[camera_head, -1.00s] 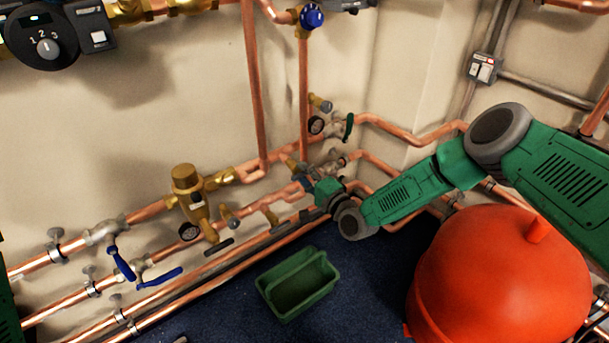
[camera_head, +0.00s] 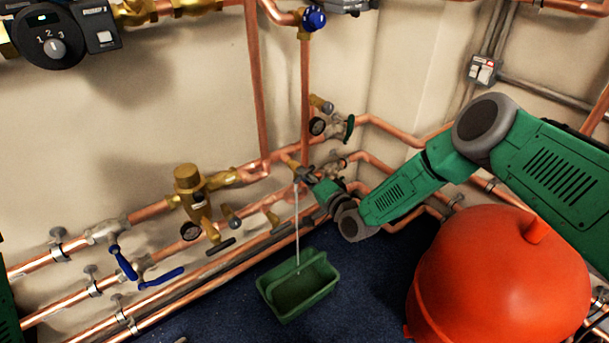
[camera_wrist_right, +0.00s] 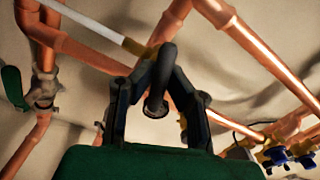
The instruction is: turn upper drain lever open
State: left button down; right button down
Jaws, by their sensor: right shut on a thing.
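In the head view my right gripper (camera_head: 307,174) is at the brass upper drain valve (camera_head: 290,161) on the pipes near the corner. In the wrist view the fingers (camera_wrist_right: 158,105) are shut on the dark drain lever (camera_wrist_right: 166,72), which stands between them. In the head view the gripper hides most of the lever. A thin pale stream of water (camera_head: 297,225) runs from the drain down into the green tub (camera_head: 322,292) on the floor. It also shows in the wrist view as a white streak (camera_wrist_right: 90,22). My left gripper is not in view.
Copper pipes (camera_head: 140,216) run along the wall. Blue levers (camera_head: 123,263) are at lower left. A large red tank (camera_head: 490,275) stands below my right arm.

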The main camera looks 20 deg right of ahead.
jog(key=n, duration=0.4)
jog(key=shift+w, duration=0.1)
jog(key=n, duration=0.3)
jog(key=shift+r+n+p, duration=0.1)
jog(key=shift+n+p, duration=0.2)
jog(key=shift+p, duration=0.1)
jog(key=n+p, duration=0.1)
jog(key=n, duration=0.5)
jog(key=shift+w+n, duration=0.1)
jog(key=shift+n, duration=0.3)
jog(key=c, duration=1.6)
grip_release()
jog(key=shift+w, duration=0.1)
